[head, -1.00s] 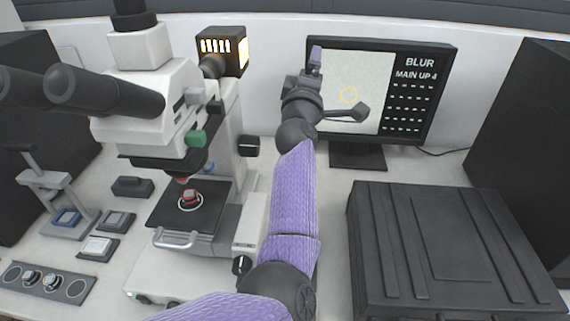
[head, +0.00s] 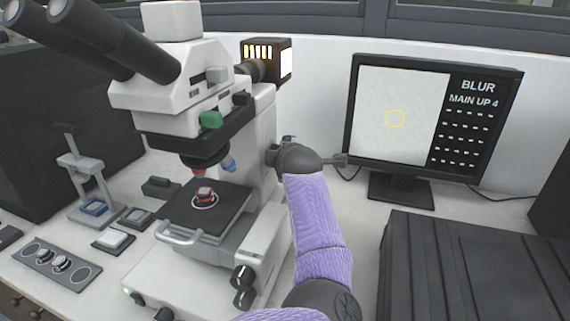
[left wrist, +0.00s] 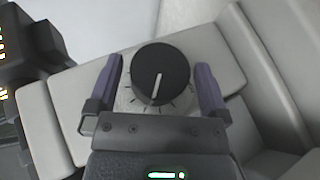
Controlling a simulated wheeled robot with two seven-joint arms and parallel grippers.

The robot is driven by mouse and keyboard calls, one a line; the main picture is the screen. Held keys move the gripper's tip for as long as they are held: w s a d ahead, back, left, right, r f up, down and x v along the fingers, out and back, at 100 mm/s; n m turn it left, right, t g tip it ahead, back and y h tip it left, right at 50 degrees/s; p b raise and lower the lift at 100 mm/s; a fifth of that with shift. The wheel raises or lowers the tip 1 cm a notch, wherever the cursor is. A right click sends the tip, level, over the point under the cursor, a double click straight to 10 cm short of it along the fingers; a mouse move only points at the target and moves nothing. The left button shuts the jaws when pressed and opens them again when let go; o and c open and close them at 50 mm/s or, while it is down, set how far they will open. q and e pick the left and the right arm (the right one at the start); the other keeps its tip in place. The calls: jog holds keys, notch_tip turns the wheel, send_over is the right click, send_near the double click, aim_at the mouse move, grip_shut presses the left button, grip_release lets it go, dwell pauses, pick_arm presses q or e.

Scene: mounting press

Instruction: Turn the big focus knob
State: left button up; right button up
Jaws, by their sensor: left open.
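The big focus knob (left wrist: 161,72) is round and black with a white pointer line, in front of a dial with tick marks. In the left wrist view the line points down, slightly left. My left gripper (left wrist: 158,82) is open, with one purple finger on each side of the knob; I cannot tell whether either touches it. In the head view my left gripper (head: 284,153) is at the right side of the microscope column (head: 265,135) and hides the knob. My right gripper is not in view.
A black case (head: 470,265) stands at the lower right. The stage (head: 225,215) holds a red sample. Smaller black knobs (head: 243,276) sit on the microscope's base.

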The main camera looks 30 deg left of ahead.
pick_arm(q)
jog(key=shift+w+a+f, duration=0.2)
jog(key=shift+w, duration=0.05)
jog(key=c, duration=1.2)
jog(key=shift+o, duration=0.2)
jog(key=shift+r, duration=0.15)
jog(key=shift+g+h+p, duration=0.3)
jog(key=shift+g+p, duration=0.2)
jog(key=shift+p, duration=0.2)
jog(key=shift+r+m+p, duration=0.1)
jog(key=shift+m+p, duration=0.2)
jog(key=shift+a+g+h, duration=0.1)
jog(key=shift+g+h, duration=0.2)
jog(key=shift+g, duration=0.6)
jog(key=shift+f+m+g+h, duration=0.25)
jog(key=shift+m+g+h, duration=0.05)
jog(key=shift+g, duration=0.3)
jog(key=shift+f+g+h+b, duration=0.15)
jog(key=shift+g+h+b, duration=0.15)
jog(key=shift+g+b, duration=0.45)
jog(key=shift+m+g+b, duration=0.25)
jog(key=shift+m+b, duration=0.05)
jog(key=shift+b, duration=0.1)
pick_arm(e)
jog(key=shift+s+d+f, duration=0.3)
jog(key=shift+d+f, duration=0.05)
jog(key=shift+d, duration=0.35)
